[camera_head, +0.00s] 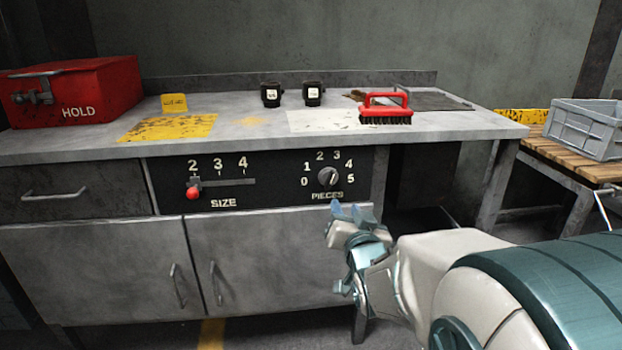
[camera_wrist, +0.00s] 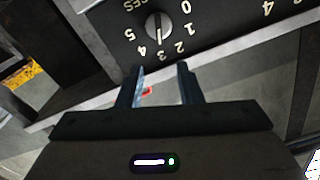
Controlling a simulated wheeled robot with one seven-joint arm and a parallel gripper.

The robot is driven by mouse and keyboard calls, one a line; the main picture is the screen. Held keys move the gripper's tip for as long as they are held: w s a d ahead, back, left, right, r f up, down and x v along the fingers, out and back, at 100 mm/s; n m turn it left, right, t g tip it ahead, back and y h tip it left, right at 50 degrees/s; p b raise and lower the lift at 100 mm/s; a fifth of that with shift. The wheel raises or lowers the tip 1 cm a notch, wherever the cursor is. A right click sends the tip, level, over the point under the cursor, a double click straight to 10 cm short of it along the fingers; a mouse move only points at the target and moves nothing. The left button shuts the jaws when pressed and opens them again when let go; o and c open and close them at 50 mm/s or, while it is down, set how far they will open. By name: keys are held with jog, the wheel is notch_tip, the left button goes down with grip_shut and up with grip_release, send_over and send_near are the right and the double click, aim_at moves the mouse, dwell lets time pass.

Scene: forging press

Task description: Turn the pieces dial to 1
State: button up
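The pieces dial (camera_head: 328,177) is a dark round knob on the black front panel, with the numbers 0 to 5 around it. In the wrist view the dial (camera_wrist: 159,27) appears upside down, and its pale pointer line seems to point at 3. My gripper (camera_head: 352,212) is just below and to the right of the dial in the head view. In the wrist view my gripper (camera_wrist: 161,72) has its two fingers apart with nothing held between them. The fingertips are short of the dial and not around it.
Left of the dial is the size slider with a red knob (camera_head: 193,193). A red HOLD box (camera_head: 75,92), two black cups and a red brush (camera_head: 386,110) stand on the bench top. Cabinet doors are below; a grey crate (camera_head: 585,128) is at right.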

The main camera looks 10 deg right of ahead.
aim_at(332, 178)
jog(key=shift+w+r+p, duration=0.25)
jog(key=shift+w+p, duration=0.9)
jog(key=shift+p, duration=2.1)
jog(key=w+p, duration=0.1)
jog(key=w, duration=0.2)
jog(key=w+p, duration=0.2)
jog(key=w, duration=0.2)
jog(key=w+p, duration=0.2)
jog(key=w, duration=0.2)
jog(key=shift+w+f, duration=0.1)
jog(key=shift+f, duration=0.15)
grip_shut()
jog(key=shift+a, duration=0.1)
